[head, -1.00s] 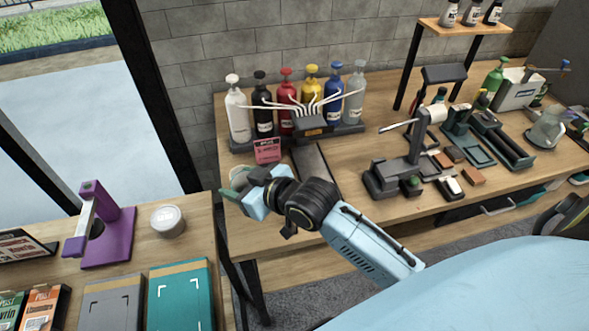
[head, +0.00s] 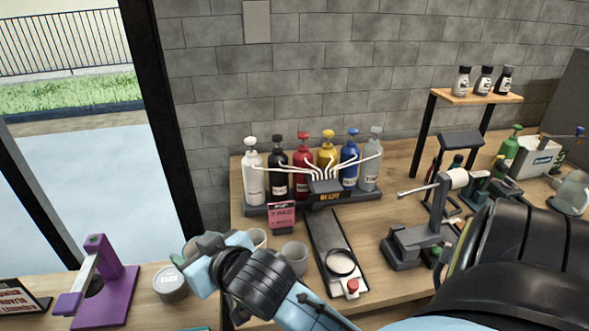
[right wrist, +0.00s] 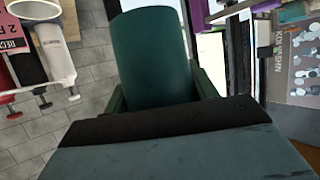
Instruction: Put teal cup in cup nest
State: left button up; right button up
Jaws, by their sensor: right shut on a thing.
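The teal cup shows in the head view (head: 208,242), partly hidden behind my right gripper (head: 194,257). In the right wrist view the cup (right wrist: 154,60) fills the middle, dark green, between the fingers. My right gripper is shut on it and holds it off the left end of the workbench, beside the front-left corner. I cannot make out which thing is the cup nest. My left gripper is not in view.
A rack of several pump bottles (head: 327,152) stands at the back, with a pink sign (head: 282,215) before it. A dark tray (head: 322,228) lies right of the grey cup. A purple stand (head: 107,290) and a round tin (head: 171,282) are on the left table.

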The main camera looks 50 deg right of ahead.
aim_at(340, 264)
jog(key=u, duration=0.4)
jog(key=k, duration=1.25)
jog(key=z, duration=1.15)
jog(key=i, duration=1)
